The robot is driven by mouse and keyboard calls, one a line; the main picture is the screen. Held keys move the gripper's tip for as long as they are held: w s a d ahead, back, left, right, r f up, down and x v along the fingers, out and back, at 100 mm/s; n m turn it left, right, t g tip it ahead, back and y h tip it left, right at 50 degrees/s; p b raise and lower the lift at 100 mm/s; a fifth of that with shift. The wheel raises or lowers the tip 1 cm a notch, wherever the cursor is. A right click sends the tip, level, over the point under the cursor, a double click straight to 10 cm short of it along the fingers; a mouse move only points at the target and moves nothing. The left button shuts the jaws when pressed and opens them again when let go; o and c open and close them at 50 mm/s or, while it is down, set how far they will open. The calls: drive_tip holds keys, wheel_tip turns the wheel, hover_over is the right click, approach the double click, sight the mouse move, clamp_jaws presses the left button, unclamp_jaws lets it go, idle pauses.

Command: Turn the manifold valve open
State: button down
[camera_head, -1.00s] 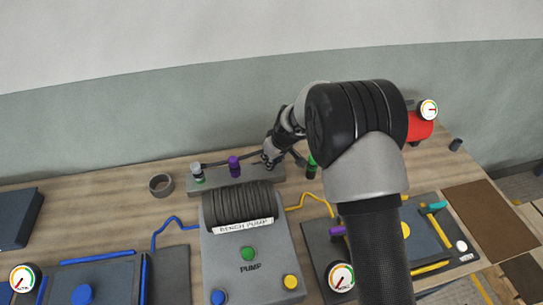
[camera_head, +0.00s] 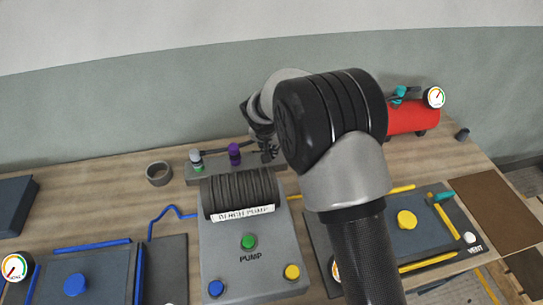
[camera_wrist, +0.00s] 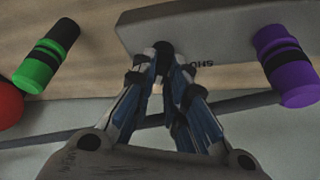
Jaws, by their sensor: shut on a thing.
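The grey manifold block (camera_head: 215,178) lies at the back of the bench, behind the pump. It also shows in the wrist view (camera_wrist: 220,30), with partly hidden lettering beginning "SHU". My gripper (camera_head: 267,154) is at the block's right end in the head view. In the wrist view, my gripper (camera_wrist: 162,62) is shut on a small dark part (camera_wrist: 163,47) at the block's edge, apparently the valve handle. The fingers hide most of it, so its angle cannot be told. A purple fitting (camera_head: 234,154) stands on the block, left of my gripper.
A grey and green fitting (camera_head: 196,160) stands at the block's left end. The bench pump (camera_head: 245,235) is in front. A red tank (camera_head: 412,117) with a gauge (camera_head: 435,97) stands at the back right. A green and black fitting (camera_wrist: 46,58) shows in the wrist view. A grey ring (camera_head: 159,173) lies left.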

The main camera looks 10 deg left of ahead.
drive_tip(key=shift+s+f+m+h+b, duration=0.15)
drive_tip(key=shift+m+h+b, duration=0.25)
drive_tip(key=shift+m+b, duration=0.5)
drive_tip(key=shift+f+m+h+b, duration=0.2)
drive_tip(key=shift+m+h+b, duration=0.2)
drive_tip(key=shift+m+b, duration=0.5)
drive_tip(key=shift+g, duration=0.3)
drive_tip(key=c, duration=1.6)
unclamp_jaws()
drive_tip(key=shift+r, duration=0.1)
drive_tip(key=shift+a+r, duration=0.2)
drive_tip(key=shift+r, duration=0.4)
drive_tip(key=v, duration=1.1)
drive_tip(key=shift+s, duration=0.2)
drive_tip(key=shift+d+f, duration=0.1)
drive_tip(key=shift+d, duration=0.05)
